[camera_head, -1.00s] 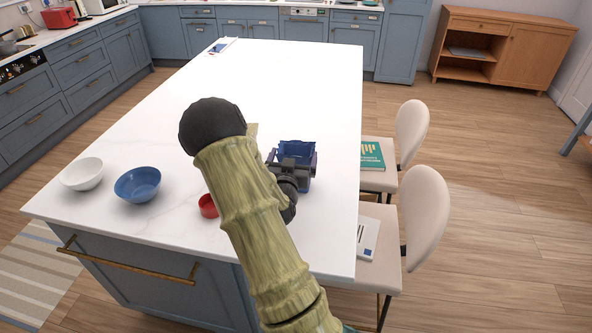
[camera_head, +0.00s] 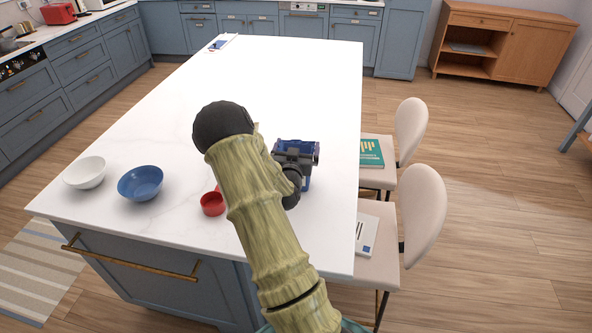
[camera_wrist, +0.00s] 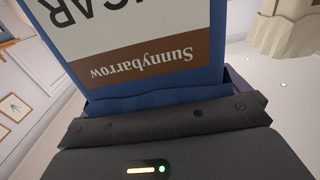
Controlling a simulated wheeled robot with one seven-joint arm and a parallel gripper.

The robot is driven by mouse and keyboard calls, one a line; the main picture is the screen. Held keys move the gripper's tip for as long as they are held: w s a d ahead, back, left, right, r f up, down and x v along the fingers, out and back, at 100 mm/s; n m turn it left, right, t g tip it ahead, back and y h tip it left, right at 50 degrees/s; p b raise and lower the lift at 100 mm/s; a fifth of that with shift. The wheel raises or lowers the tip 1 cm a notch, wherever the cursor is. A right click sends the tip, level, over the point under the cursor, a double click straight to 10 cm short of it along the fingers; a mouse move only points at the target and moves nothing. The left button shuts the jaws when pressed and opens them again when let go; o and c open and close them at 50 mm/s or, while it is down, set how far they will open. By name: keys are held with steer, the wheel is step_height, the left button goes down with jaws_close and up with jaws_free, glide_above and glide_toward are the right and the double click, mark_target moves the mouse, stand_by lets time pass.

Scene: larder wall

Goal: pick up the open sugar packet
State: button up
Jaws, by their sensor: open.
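The sugar packet (camera_head: 306,183) is blue and stands near the right edge of the white island, mostly hidden behind my gripper in the head view. In the wrist view the packet (camera_wrist: 150,60) fills the upper middle, with a white label, part of the word "SUGAR" and a brown "Sunnybarrow" band, all upside down. My gripper (camera_head: 297,152) is open and right at the packet. In the wrist view its dark edge lies just below the packet's crumpled blue end. I cannot tell whether the jaws touch the packet.
A red round container (camera_head: 212,204) stands left of my arm. A blue bowl (camera_head: 140,183) and a white bowl (camera_head: 84,172) stand farther left on the island (camera_head: 270,75). Something behind my arm is mostly hidden. Two chairs (camera_head: 424,215) stand along the right side. The island's far part is mostly clear.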

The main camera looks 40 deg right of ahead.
steer(key=shift+c, duration=0.2)
steer(key=c, duration=1.5)
steer(key=shift+o, duration=0.2)
step_height(320, 180, up, 10)
steer(key=b, duration=0.1)
steer(key=shift+r, duration=0.1)
